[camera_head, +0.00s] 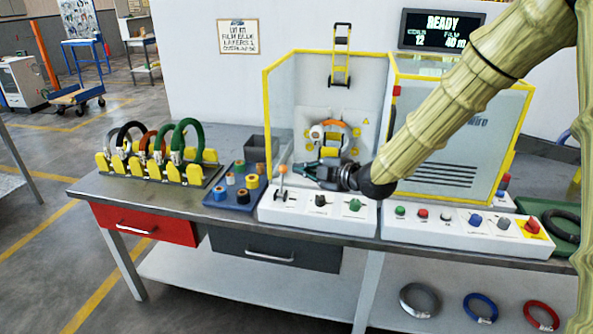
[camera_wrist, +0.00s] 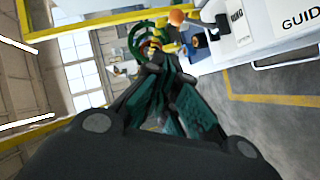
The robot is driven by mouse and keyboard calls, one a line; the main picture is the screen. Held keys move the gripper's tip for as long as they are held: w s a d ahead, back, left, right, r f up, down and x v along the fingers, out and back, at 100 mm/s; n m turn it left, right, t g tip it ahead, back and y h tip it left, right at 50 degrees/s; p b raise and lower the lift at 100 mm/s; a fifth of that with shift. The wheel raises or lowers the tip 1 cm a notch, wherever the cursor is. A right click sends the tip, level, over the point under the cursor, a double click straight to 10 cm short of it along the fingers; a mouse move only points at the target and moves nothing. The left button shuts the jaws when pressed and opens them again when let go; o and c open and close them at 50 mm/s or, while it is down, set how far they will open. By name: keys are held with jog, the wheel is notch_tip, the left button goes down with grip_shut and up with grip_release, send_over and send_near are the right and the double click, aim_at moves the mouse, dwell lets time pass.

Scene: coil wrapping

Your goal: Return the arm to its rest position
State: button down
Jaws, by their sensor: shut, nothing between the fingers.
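My arm, in a tan ribbed sleeve, reaches in from the upper right in the head view. My gripper (camera_head: 306,170) is shut and empty, pointing left above the white control panel (camera_head: 330,214) at the front of the bench. In the wrist view its dark green fingers (camera_wrist: 158,62) come together at the tips. It is in front of the wrapping machine's open bay, where an orange and white ring (camera_head: 331,137) sits. The orange-topped lever (camera_head: 282,172) stands just left of the fingertips; its ball also shows in the wrist view (camera_wrist: 178,17).
A rack (camera_head: 160,172) of several coils stands at the bench's left. A blue tray (camera_head: 232,198) of tape rolls lies between rack and panel. A second panel (camera_head: 460,229) with buttons lies right. A green tray (camera_head: 561,240) holds a dark coil. A screen (camera_head: 440,30) reads READY.

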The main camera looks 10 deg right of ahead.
jog(key=shift+s+d+r, duration=0.2)
jog(key=shift+s+d, duration=0.05)
jog(key=shift+s, duration=0.2)
jog(key=s+f+m+g+h, duration=0.2)
jog(key=s+f+m, duration=0.3)
jog(key=f, duration=0.5)
jog(key=s+f+m+g+h+p, duration=0.1)
jog(key=s+f+m+g, duration=0.1)
jog(key=s+f, duration=0.65)
jog(key=s+f+m+g+h, duration=0.2)
jog(key=s+f+m, duration=0.2)
jog(key=f, duration=0.8)
jog(key=s+d+f+m+g+h, duration=0.1)
jog(key=s+f, duration=0.6)
jog(key=s, duration=0.8)
jog(key=s+d+f+m+g+h+p, duration=0.1)
jog(key=s+f+m+g, duration=0.4)
jog(key=s, duration=1)
notch_tip(320, 180, down, 2)
jog(key=d+m+h, duration=0.1)
jog(key=d+m, duration=0.1)
jog(key=m, duration=0.1)
jog(key=shift+s+d+f, duration=0.15)
jog(key=shift+d+f, duration=0.05)
